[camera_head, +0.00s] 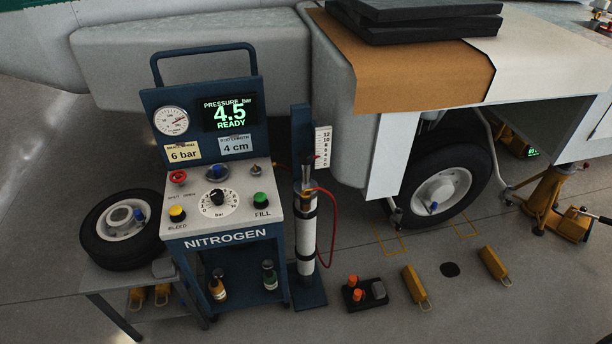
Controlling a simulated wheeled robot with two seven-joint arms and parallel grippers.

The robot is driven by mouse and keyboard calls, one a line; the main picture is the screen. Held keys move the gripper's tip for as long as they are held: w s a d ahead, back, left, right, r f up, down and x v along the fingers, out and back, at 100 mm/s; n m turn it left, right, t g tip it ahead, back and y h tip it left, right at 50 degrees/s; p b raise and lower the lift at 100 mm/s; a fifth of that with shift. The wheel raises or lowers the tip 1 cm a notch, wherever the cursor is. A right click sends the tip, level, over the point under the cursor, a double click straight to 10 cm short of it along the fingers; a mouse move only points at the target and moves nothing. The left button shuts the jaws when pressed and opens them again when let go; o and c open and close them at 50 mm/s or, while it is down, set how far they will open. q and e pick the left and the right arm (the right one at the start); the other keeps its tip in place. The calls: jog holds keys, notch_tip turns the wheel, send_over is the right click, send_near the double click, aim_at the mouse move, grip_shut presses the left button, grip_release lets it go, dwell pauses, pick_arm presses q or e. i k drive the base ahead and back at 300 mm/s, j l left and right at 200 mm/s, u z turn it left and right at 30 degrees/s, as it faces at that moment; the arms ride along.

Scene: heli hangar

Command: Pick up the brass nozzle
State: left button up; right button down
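I cannot clearly make out a brass nozzle. A white strut cylinder (305,232) stands upright on a dark blue stand (302,127) right of the nitrogen cart (228,243). A thin red hose (334,228) loops from near the cylinder's top, where small fittings (306,174) are too small to identify. The cart's display reads 4.5 bar and READY, and its panel holds a gauge (171,121), knobs and buttons. Neither of my grippers is in view.
A mounted aircraft wheel (459,190) and a yellow jack (547,196) stand at right. An orange-knobbed box (352,307) and yellow chocks (416,287) lie on the floor. Bottles (217,288) stand on the cart's lower shelf.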

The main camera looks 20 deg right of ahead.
aim_at(305, 195)
jog(key=i+l+u, duration=0.1)
jog(key=l, duration=0.3)
jog(key=i+l+u, duration=0.1)
jog(key=i+l, duration=0.15)
jog(key=l, duration=0.15)
jog(key=i+l+u, duration=0.1)
jog(key=l, duration=0.3)
jog(key=i+l+u, duration=0.15)
jog(key=l, duration=0.3)
jog(key=i+l+u, duration=0.1)
jog(key=l, duration=0.35)
jog(key=i+l+u, duration=0.1)
jog(key=l, duration=0.35)
